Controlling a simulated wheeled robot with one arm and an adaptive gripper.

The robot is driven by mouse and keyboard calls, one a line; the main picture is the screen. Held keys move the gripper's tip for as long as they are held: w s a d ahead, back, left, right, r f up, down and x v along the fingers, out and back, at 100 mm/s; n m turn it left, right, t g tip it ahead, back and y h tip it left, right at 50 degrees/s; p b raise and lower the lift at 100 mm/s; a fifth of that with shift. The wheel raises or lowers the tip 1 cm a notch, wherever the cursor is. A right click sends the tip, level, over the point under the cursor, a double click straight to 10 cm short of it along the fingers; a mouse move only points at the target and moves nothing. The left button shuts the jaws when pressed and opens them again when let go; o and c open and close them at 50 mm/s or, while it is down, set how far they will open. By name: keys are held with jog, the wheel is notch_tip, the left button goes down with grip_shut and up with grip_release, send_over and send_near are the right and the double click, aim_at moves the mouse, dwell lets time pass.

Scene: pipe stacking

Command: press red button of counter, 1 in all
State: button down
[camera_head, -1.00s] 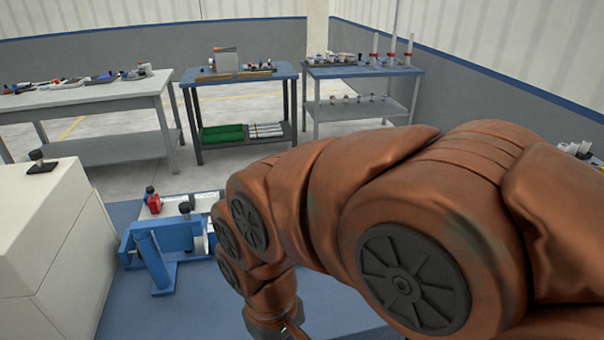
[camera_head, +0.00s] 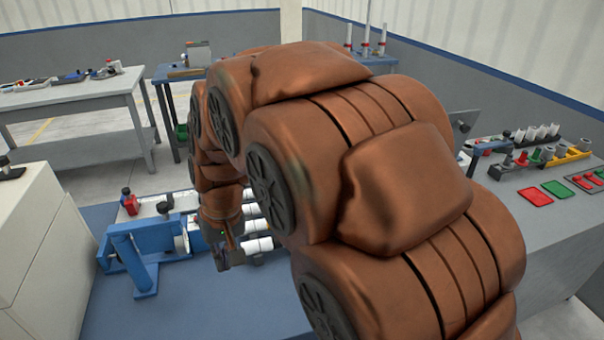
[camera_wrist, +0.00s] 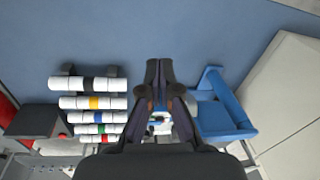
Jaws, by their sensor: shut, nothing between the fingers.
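No button labelled as the counter's can be told for sure. A small red device (camera_head: 130,202) with a dark top stands behind the blue fixture at the left of the blue table. On the right-hand bench lie a flat red pad (camera_head: 535,196) and a dark panel with red pieces (camera_head: 583,182). My gripper (camera_head: 222,264) points down above the blue table, between the blue fixture and the white pipes, partly hidden by my arm. In the wrist view my gripper (camera_wrist: 158,66) is shut and empty, its fingertips over bare blue surface.
The blue fixture (camera_head: 125,250) stands close beside my gripper. White pipes with coloured bands (camera_wrist: 92,103) lie in a row on the other side. A pale cabinet (camera_head: 40,240) stands at the left. The front of the blue table (camera_head: 180,315) is clear.

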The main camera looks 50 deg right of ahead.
jog(key=w+d+f+m+t+h, duration=0.1)
jog(key=w+d+m+t, duration=0.35)
jog(key=w+d, duration=1.65)
jog(key=w+d+f+m+t+h, duration=0.1)
jog(key=w+d, duration=0.1)
jog(key=d, duration=0.8)
jog(key=w+d+f+m+t+h, duration=0.1)
jog(key=w+d+f+m, duration=0.1)
jog(key=d, duration=0.7)
jog(key=w+d+f+m+t+h, duration=0.1)
jog(key=w+d+f+m, duration=0.1)
jog(key=d, duration=0.8)
jog(key=shift+d+h+p, duration=0.35)
jog(key=shift+h, duration=0.05)
jog(key=shift+f+m, duration=0.1)
jog(key=shift+m, duration=0.15)
jog(key=shift+f, duration=0.1)
notch_tip(320, 180, down, 7)
jog(key=b, duration=0.5)
jog(key=shift+a+f, duration=0.1)
jog(key=shift+f, duration=0.1)
jog(key=shift+f+b, duration=0.65)
jog(key=shift+f, duration=0.1)
